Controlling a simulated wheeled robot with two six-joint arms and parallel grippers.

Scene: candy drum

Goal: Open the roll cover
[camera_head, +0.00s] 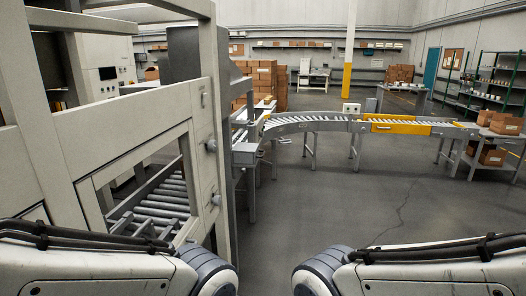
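A large beige machine frame (130,115) fills the left side of the view. Through its lower window opening I see a bed of grey rollers (162,203). Small round knobs sit on the edge of its right post. I cannot pick out a roll cover for certain. My two arms show at the bottom left and bottom right, cut off by the frame edge. Neither gripper is in view.
A curved roller conveyor (305,119) with yellow side panels (395,127) runs right from the machine. Stacked cardboard boxes (262,80) stand behind it. Green shelves (490,80) and a box table (492,152) are at the right. The grey floor (330,205) ahead is clear.

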